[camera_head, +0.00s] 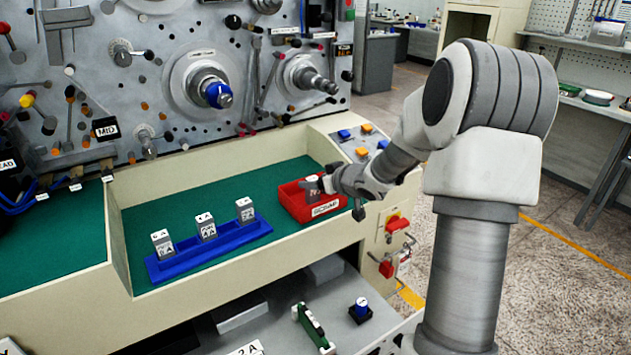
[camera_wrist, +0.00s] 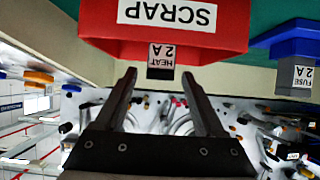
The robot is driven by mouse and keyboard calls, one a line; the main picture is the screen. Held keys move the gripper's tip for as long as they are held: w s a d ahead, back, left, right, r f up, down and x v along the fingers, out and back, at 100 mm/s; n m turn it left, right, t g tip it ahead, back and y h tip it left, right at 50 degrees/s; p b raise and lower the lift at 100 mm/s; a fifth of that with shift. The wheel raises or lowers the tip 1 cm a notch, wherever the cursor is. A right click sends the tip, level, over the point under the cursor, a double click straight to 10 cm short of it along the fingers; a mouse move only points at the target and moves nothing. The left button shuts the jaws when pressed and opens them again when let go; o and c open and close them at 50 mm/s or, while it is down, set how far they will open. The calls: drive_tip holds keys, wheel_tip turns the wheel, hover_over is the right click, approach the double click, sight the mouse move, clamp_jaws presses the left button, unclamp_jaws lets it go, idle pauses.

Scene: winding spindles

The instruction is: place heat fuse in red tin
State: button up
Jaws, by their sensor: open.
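The red tin (camera_head: 290,203), labelled SCRAP, stands on the green bed at its right end. It fills the top of the wrist view (camera_wrist: 110,22). The heat fuse (camera_wrist: 160,62), a small grey block with a white label reading HEAT 2 A, shows at the tin's edge in the wrist view. In the head view the fuse (camera_head: 313,188) stands in the tin, with its top above the rim. My gripper (camera_wrist: 159,73) is open, its fingers apart on either side of the fuse. My wrist partly hides that side of the tin.
A blue rack (camera_head: 222,244) with three grey-and-white fuses stands left of the tin. A cream wall (camera_head: 200,283) edges the bed in front. A button panel (camera_head: 362,140) lies behind my gripper. Machine spindles (camera_head: 212,88) stick out above the bed. Green bed is bare behind the rack.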

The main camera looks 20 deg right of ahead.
drive_tip(key=p+v, duration=0.2)
drive_tip(key=v, duration=0.9)
drive_tip(key=shift+p, duration=0.4)
drive_tip(key=s+a+r+n+h, duration=0.1)
drive_tip(key=s+a+r+h, duration=0.25)
drive_tip(key=a+r, duration=0.75)
drive_tip(key=s+a+m+g+p, duration=0.1)
drive_tip(key=s+a+g, duration=0.1)
drive_tip(key=s, duration=1)
drive_tip(key=s+a+m+g+y+p, duration=0.1)
drive_tip(key=s+g, duration=0.3)
drive_tip(key=s, duration=0.7)
drive_tip(key=shift+s+a+f+m+p, duration=0.15)
drive_tip(key=shift+s+a+m+p, duration=0.25)
drive_tip(key=shift+a+m, duration=0.3)
